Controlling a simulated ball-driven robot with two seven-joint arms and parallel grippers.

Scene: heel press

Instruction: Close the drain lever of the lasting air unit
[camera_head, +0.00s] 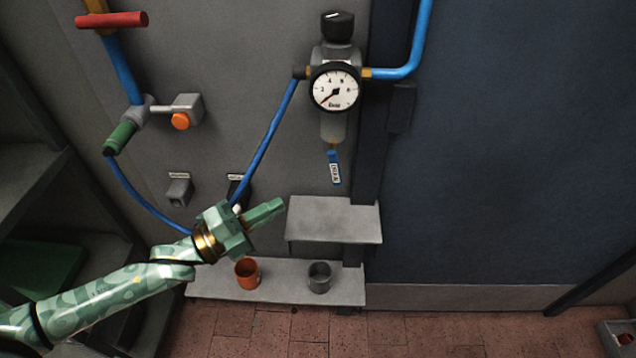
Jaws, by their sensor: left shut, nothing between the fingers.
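The air unit (336,88) is on the grey wall, with a black knob on top, a round white gauge and a pale bowl below. The small blue drain lever (334,167) hangs down under the bowl and carries a white label. My left gripper (280,204) is shut and empty. It points right, below and to the left of the lever, and is apart from it in the picture. My right gripper does not show.
A grey box-like shelf (334,220) juts out below the lever. A lower ledge (215,285) holds an orange cup (247,273) and a grey cup (319,277). A blue hose (266,140) runs down from the unit behind my gripper. A red-handled valve (112,20) is at upper left.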

